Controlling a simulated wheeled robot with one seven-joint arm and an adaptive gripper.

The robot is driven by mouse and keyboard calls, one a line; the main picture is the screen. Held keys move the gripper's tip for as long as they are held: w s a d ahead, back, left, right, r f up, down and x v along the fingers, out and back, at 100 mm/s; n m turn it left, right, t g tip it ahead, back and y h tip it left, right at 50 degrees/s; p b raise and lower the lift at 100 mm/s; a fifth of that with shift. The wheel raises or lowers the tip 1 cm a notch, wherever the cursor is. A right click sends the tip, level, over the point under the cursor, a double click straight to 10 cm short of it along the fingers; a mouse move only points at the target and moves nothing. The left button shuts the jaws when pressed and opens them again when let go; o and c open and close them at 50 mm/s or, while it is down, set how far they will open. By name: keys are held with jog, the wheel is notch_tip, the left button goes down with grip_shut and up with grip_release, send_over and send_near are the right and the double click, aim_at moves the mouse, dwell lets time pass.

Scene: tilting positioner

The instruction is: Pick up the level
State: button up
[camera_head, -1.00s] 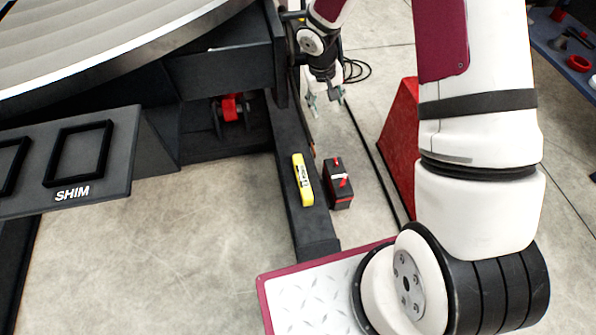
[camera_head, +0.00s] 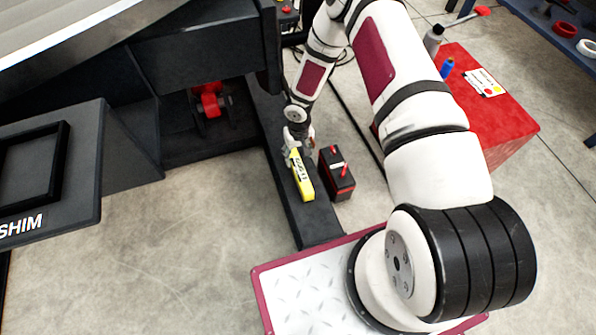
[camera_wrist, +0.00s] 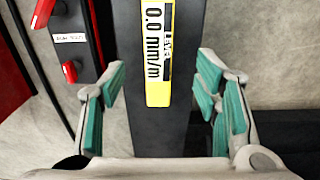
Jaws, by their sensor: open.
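The level is a yellow bar (camera_head: 303,181) with a white and black label, lying on a dark beam (camera_head: 312,221) of the positioner's base. In the wrist view the near end of the level (camera_wrist: 158,94) reads "0.0 mm/m" and lies ahead of and between the fingers. My gripper (camera_wrist: 165,100) is open, with teal pads on either side of the beam, and nothing is between the pads. In the head view my gripper (camera_head: 296,143) is at the far end of the level and partly covers it; contact cannot be told.
A black box with red parts (camera_head: 336,174) stands on the floor just right of the beam and shows at the left in the wrist view (camera_wrist: 66,40). A red cabinet (camera_head: 505,128) with bottles stands at the right. A SHIM panel (camera_head: 85,150) is at the left.

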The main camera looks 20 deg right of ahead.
aim_at(299, 169)
notch_tip(299, 169, down, 12)
jog(key=b, duration=0.5)
jog(key=shift+s+d+r, duration=0.1)
jog(key=shift+r, duration=0.05)
grip_shut()
